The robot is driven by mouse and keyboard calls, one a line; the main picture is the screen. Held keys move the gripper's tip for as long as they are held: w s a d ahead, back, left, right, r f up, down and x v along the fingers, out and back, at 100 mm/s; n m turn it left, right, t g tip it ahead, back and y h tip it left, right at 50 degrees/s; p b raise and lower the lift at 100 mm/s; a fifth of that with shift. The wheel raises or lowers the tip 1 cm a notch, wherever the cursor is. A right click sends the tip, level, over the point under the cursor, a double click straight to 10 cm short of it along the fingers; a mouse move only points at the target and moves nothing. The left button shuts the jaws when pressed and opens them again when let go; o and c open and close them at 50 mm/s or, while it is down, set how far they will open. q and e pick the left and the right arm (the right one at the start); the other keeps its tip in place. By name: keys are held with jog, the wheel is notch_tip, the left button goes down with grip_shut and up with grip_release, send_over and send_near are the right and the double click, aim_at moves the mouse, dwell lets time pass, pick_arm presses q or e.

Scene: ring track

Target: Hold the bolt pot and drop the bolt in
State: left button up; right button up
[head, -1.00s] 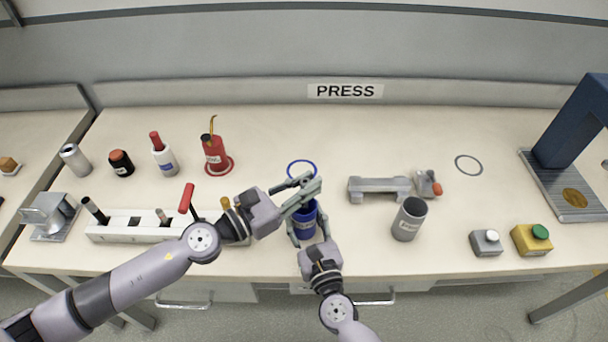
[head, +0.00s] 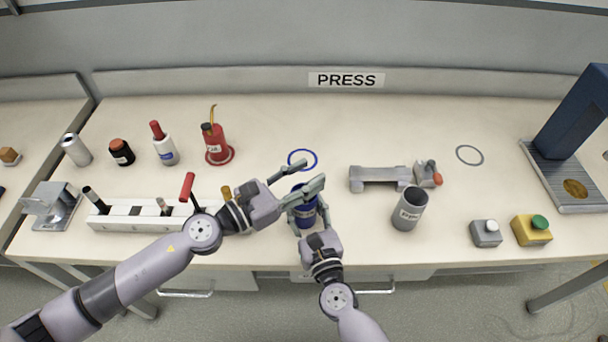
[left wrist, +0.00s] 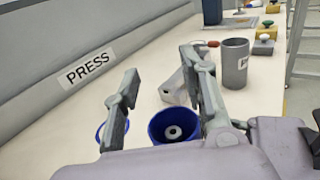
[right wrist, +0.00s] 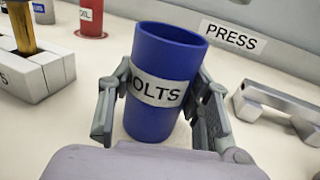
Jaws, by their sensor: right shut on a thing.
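The blue bolt pot (head: 306,217) stands upright near the table's front middle; its white label, reading "OLTS" where visible, shows in the right wrist view (right wrist: 158,92). My right gripper (head: 304,224) is shut around the pot's sides. My left gripper (head: 313,174) is open and empty above the pot, its fingers spread. In the left wrist view the pot's mouth (left wrist: 158,122) lies below and between the fingers. A round grey piece, apparently the bolt (left wrist: 173,132), lies inside the pot.
A blue ring mark (head: 302,151) is just behind the pot. A grey pot (head: 408,212) and grey fixture (head: 378,178) stand to the right. A white rack (head: 130,219) with tools is left, under my left arm. The back middle of the table is clear.

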dwell(0.5)
pick_arm(q)
jog(key=shift+d+r, duration=0.1)
jog(key=shift+r, duration=0.7)
notch_tip(320, 180, up, 5)
jog(key=shift+r, duration=0.2)
pick_arm(e)
jog(key=o, duration=1)
jog(key=shift+s, duration=0.1)
